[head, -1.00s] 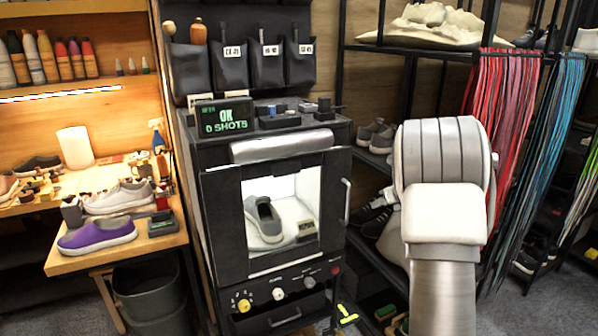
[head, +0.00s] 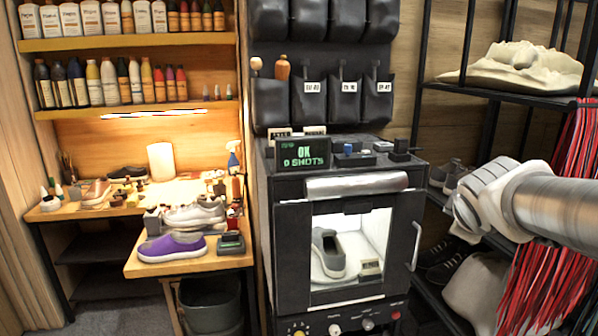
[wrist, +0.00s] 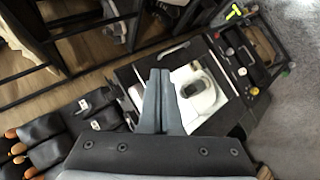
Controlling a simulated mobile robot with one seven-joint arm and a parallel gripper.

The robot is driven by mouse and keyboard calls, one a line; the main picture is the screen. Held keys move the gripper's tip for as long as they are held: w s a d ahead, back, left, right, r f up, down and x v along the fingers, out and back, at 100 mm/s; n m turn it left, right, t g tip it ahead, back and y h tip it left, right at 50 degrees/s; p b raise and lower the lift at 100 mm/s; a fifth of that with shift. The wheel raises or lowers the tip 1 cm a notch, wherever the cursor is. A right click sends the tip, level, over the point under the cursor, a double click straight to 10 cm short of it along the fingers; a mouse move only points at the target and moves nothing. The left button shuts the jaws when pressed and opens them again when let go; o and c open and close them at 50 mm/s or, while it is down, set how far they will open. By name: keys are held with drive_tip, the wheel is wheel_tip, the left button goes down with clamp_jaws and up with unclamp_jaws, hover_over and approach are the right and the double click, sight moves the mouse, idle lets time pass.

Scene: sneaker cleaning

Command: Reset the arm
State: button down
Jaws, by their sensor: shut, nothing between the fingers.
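My gripper shows in the wrist view (wrist: 160,90), its two grey fingers pressed together with nothing between them. It hangs in the air above and in front of the black photo booth cabinet. In the head view my arm (head: 560,203) reaches in from the right edge, and the gripper's fingers are not clear there. The cabinet (head: 290,225) has a lit window with a grey sneaker (head: 327,255) inside; the sneaker also shows in the wrist view (wrist: 191,89).
A wooden bench (head: 135,265) at the left holds a purple sneaker (head: 172,248) and a light grey sneaker (head: 195,214). A black shelf rack (head: 490,90) with shoes stands at the right, close to my arm. Red laces (head: 560,270) hang there. Bottles line the upper left shelves.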

drive_tip(key=s+a+f+m+g+y, duration=0.2)
drive_tip(key=s+a+f+m, duration=0.1)
drive_tip(key=s+a, duration=0.4)
drive_tip(key=s+a+f+m+g+y+p, duration=0.1)
drive_tip(key=s+a+f+m, duration=0.3)
drive_tip(key=s, duration=0.8)
drive_tip(key=a+m+g+y, duration=0.1)
drive_tip(key=a+m, duration=0.1)
drive_tip(key=a, duration=0.1)
drive_tip(key=shift+s+a+y, duration=0.2)
drive_tip(key=shift+a+y, duration=0.2)
drive_tip(key=shift+a, duration=0.35)
